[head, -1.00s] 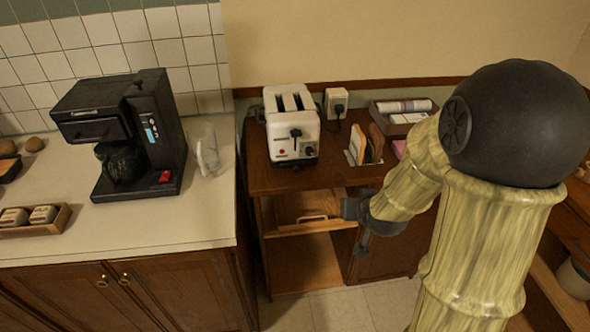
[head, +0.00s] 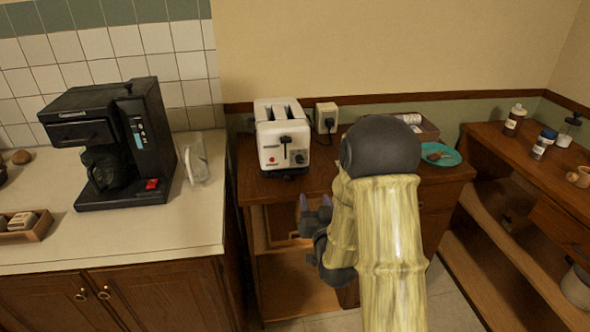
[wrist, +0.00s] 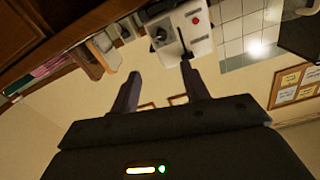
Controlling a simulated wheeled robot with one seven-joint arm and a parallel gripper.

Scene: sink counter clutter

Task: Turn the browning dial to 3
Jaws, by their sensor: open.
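The white toaster (head: 284,135) stands on the brown wooden cabinet top, and its front faces me. Its dark lever is at the middle of the front, with a red button at the lower left. The browning dial (head: 299,158) is at the lower right of that front; its setting is too small to read. My gripper (head: 314,202) is open and empty, below and in front of the toaster, apart from it. In the wrist view the toaster (wrist: 201,38) shows tilted at the top, with the dial (wrist: 158,34) beyond the open fingers (wrist: 160,74).
A wall outlet (head: 326,118) with a plugged cord is right of the toaster. A teal plate (head: 452,158) lies farther right. A black coffee maker (head: 115,145) and a clear container (head: 196,165) stand on the left counter. My arm hides part of the cabinet top.

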